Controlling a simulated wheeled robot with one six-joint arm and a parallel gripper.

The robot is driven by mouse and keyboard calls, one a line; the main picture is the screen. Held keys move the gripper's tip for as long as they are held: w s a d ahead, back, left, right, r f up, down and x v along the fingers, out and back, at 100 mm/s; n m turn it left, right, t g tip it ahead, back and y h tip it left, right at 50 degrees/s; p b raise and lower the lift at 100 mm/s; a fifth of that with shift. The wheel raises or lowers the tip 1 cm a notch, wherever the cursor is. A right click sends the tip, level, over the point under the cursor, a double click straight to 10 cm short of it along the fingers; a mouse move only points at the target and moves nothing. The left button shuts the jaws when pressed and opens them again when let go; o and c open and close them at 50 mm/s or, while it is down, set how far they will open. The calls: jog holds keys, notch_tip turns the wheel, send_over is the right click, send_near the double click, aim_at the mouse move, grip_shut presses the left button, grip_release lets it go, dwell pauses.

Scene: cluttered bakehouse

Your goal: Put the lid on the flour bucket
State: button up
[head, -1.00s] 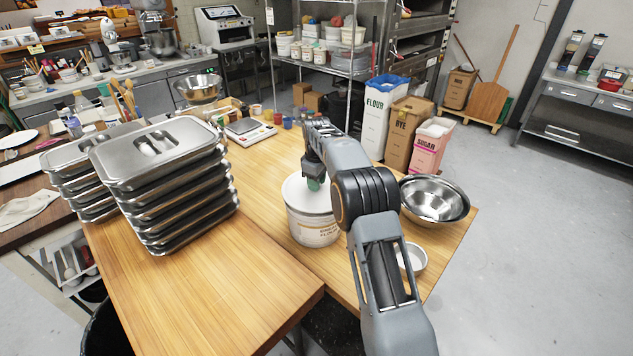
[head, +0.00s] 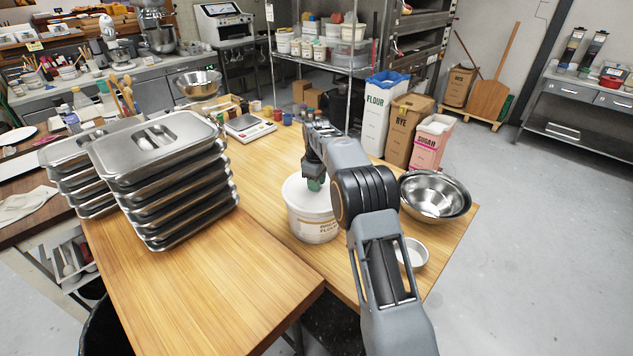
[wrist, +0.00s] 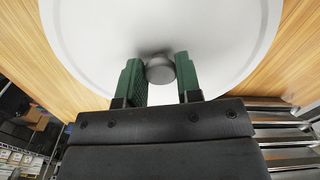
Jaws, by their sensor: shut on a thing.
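The flour bucket (head: 312,224) is a white tub with a printed label, standing upright on the wooden table. The white round lid (head: 296,191) lies over the bucket's top in the head view; my arm hides part of its right side. In the wrist view the lid (wrist: 215,50) fills the upper middle, with a grey round knob (wrist: 160,69) at its centre. My gripper (head: 314,184) is above the lid, its green fingers (wrist: 161,80) on either side of the knob and shut on it. Whether the rim is fully seated all round cannot be told.
Stacked steel lidded pans (head: 165,185) stand left of the bucket. A scale (head: 250,127) and small jars sit behind. The table's front left is clear.

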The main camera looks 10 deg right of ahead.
jog(key=o, duration=1.3)
jog(key=shift+o, duration=0.2)
jog(key=shift+r, duration=0.1)
jog(key=shift+r+p, duration=2.25)
jog(key=shift+r, duration=1.7)
